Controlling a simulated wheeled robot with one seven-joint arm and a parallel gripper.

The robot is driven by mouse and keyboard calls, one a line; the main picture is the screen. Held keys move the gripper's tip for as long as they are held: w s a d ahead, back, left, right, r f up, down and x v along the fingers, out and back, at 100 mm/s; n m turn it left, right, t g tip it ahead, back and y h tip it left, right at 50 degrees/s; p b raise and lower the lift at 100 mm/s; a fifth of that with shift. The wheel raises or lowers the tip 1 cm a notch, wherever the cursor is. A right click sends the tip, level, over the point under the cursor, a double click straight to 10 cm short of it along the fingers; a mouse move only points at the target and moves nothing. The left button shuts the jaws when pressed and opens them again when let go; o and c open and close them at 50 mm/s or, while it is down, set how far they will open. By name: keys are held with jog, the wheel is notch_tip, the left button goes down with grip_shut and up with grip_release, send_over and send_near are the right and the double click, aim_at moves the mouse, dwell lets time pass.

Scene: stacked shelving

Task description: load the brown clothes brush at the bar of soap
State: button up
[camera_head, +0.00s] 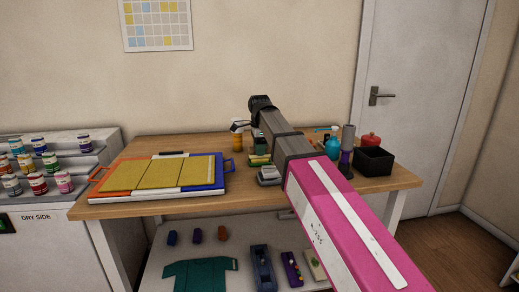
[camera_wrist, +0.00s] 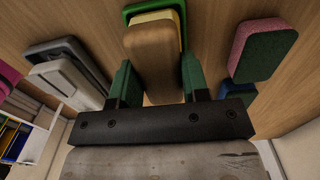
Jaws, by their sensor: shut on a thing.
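In the wrist view my gripper (camera_wrist: 158,85) has its green fingers shut on the brown clothes brush (camera_wrist: 153,55), a rounded wooden block lying between them. Just beyond the brush's far end a pale yellow bar (camera_wrist: 152,16), seemingly the soap, shows in a green dish or frame (camera_wrist: 181,8). The brush partly hides the bar; I cannot tell whether they touch. In the head view my arm hides the brush and most of my gripper.
A pink-and-green block (camera_wrist: 264,50) lies right of the brush; grey objects (camera_wrist: 65,75) lie left. On the wooden table (camera_head: 150,208) a framed yellow board (camera_head: 160,174) is at left.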

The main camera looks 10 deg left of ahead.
jog(key=shift+r, duration=3.5)
